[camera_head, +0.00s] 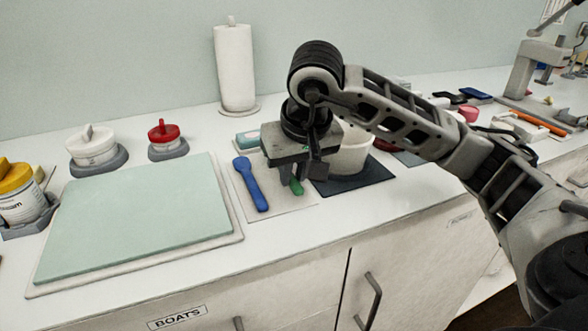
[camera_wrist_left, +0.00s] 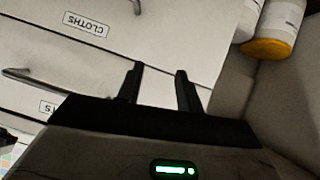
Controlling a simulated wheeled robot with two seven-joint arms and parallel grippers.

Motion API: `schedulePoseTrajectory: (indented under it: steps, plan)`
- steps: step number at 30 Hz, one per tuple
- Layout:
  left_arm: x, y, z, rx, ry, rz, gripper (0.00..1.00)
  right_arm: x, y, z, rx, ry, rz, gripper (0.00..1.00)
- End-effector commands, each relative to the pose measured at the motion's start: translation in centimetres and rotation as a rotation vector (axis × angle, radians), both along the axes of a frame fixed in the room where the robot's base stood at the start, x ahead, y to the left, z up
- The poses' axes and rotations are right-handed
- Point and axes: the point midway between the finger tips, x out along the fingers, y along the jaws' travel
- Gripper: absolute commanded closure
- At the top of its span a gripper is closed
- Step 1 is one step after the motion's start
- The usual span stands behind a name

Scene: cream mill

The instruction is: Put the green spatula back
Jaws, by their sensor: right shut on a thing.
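The green spatula (camera_head: 296,186) shows only in part in the head view, under my right gripper (camera_head: 299,178). My right gripper points down and is shut on it, low over a pale mat (camera_head: 280,203). The blue spatula (camera_head: 250,184) lies on the same mat to the left. Most of the green spatula is hidden by the gripper, and I cannot tell whether it touches the mat. My left gripper (camera_wrist_left: 158,84) is open and empty in the left wrist view, in front of drawer fronts.
A white tub (camera_head: 352,155) on a dark mat (camera_head: 368,178) stands just right of my right gripper. A large green board (camera_head: 135,215) lies to the left. A paper roll (camera_head: 235,68) and red-lidded jar (camera_head: 164,136) stand behind. The counter's front edge is close.

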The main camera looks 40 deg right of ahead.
Motion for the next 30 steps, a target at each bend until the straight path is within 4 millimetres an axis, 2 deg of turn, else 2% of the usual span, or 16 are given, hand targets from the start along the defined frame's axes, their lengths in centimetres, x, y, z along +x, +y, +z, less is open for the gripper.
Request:
schedulePoseTrajectory:
  steps: [29, 30]
  plan:
    - [0.16, 0.00, -1.01, 0.000, -0.003, 0.001, 0.64, -0.01, -0.02, -0.91, 0.000, 0.000, 0.000, 1.00]
    - [0.16, -0.01, -1.01, -0.001, -0.003, 0.000, 0.64, -0.02, -0.02, -0.90, 0.000, 0.000, -0.001, 0.81]
